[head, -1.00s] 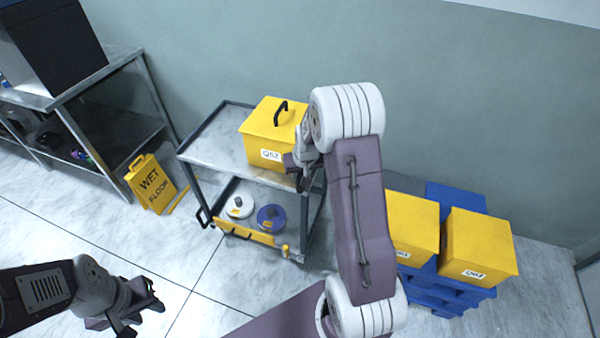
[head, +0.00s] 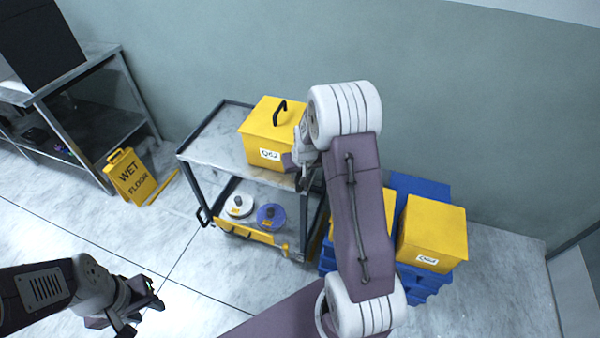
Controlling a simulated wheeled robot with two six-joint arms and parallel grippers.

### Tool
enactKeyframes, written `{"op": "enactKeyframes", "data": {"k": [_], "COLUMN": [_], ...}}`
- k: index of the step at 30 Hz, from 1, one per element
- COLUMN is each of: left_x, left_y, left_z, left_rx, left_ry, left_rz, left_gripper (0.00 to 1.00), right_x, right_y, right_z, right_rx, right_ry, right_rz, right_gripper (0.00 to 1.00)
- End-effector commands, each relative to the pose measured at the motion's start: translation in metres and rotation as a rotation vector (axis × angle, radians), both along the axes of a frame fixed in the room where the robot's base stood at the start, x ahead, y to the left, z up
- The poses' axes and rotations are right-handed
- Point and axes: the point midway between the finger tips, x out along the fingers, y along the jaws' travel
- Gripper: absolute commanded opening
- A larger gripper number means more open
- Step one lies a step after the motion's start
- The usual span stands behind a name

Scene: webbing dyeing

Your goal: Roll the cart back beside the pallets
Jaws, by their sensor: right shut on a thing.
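The metal cart (head: 215,150) stands in the middle, upright on the floor. A yellow lidded box (head: 268,125) labelled Q62 sits on its top shelf. A white spool (head: 238,206) and a blue spool (head: 271,217) lie on its lower shelf. My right gripper (head: 304,178) is shut on the cart's right edge, partly hidden by its own wrist. The blue pallets (head: 412,185) are just right of the cart, partly behind my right arm, with yellow boxes (head: 434,232) on them. My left gripper (head: 143,308) is open and empty over the floor at lower left.
A yellow wet floor sign (head: 132,178) stands left of the cart, by a metal table (head: 70,80). A wall runs behind. The floor in front of the cart and right of the pallets is clear.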

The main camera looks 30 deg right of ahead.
Motion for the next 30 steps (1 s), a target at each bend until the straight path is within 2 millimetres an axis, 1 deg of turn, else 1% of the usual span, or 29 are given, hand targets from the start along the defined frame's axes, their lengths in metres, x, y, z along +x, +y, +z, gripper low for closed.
{"op": "enactKeyframes", "data": {"k": [11, 12, 14, 23, 26, 30], "left_x": [0.0, 0.0, 0.0, 0.0, 0.0, 0.0], "left_y": [0.0, 0.0, 0.0, 0.0, 0.0, 0.0], "left_z": [0.0, 0.0, 0.0, 0.0, 0.001, 0.003], "left_rx": [0.0, 0.0, 0.0, 0.0, 0.0, 0.0], "left_ry": [0.0, 0.0, 0.0, 0.0, 0.0, 0.0], "left_rz": [0.0, 0.0, 0.0, 0.0, 0.0, 0.0], "left_gripper": [0.36, 0.36, 0.36, 0.36, 0.36, 0.36], "right_x": [-0.003, -0.003, -0.003, -0.002, -0.005, -0.017], "right_y": [-0.001, -0.001, -0.002, -0.001, 0.0, 0.002], "right_z": [-0.001, -0.001, -0.001, 0.0, 0.011, 0.04], "right_rx": [0.0, 0.0, 0.0, 0.0, -0.001, -0.002], "right_ry": [0.008, 0.008, 0.007, 0.003, 0.0, -0.001], "right_rz": [0.0, 0.0, 0.0, 0.001, 0.001, -0.001], "right_gripper": [0.0, 0.27, 0.43, 0.43, 0.43, 0.43]}}
